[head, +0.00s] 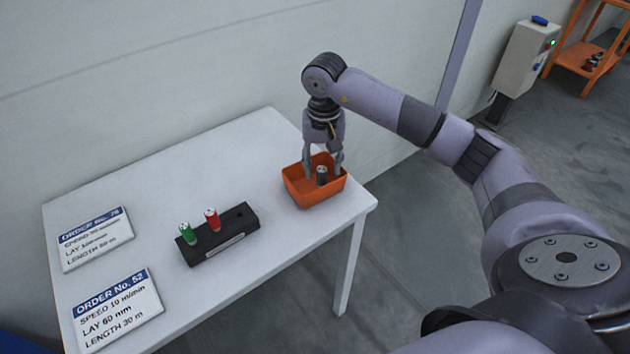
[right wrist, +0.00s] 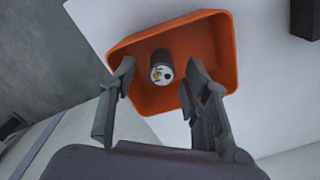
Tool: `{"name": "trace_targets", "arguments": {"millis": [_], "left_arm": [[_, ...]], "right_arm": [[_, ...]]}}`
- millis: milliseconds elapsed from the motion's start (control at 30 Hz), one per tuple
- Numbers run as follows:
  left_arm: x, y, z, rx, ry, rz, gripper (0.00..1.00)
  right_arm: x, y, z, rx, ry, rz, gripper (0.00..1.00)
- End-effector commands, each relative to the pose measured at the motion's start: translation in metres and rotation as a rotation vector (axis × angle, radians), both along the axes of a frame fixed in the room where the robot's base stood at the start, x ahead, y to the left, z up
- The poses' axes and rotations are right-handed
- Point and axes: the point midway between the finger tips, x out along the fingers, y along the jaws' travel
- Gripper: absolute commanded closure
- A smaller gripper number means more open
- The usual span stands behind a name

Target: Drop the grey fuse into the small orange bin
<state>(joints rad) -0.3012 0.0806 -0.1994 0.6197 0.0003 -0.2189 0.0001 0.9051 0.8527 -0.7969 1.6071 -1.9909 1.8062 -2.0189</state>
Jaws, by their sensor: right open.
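The small orange bin (head: 313,197) sits near the right corner of the white table. The grey fuse (head: 321,176) is inside the bin, standing about upright. My right gripper (head: 322,174) is open above the bin, one finger on each side of the fuse. In the right wrist view the fuse (right wrist: 161,67) shows end-on inside the orange bin (right wrist: 218,38), between the open fingers (right wrist: 158,80) and with gaps to them. I cannot tell whether the fuse rests on the bin floor. My left gripper is out of view.
A black fuse holder (head: 218,240) with a green fuse (head: 186,233) and a red fuse (head: 212,219) stands on the table (head: 238,165). Two order signs (head: 95,238) lie at the left. A wall runs behind the table. A grey control box (head: 524,62) stands at the back right.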

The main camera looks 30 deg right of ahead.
Motion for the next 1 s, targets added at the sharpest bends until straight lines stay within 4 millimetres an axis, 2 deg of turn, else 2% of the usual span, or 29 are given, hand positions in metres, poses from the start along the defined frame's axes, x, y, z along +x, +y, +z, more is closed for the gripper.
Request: {"name": "trace_targets", "arguments": {"millis": [300, 500, 700, 1000], "left_arm": [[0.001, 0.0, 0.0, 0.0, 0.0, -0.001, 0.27], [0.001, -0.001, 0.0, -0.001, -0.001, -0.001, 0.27], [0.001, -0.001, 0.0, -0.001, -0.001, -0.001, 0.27], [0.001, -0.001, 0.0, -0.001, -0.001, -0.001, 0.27]], "right_arm": [[0.002, 0.0, 0.068, -0.001, -0.008, 0.0, 0.57], [0.001, 0.0, 0.098, 0.0, -0.005, 0.0, 0.57], [0.0, 0.0, 0.109, 0.0, -0.002, 0.0, 0.57], [0.0, 0.0, 0.109, 0.0, -0.002, 0.0, 0.57]]}}
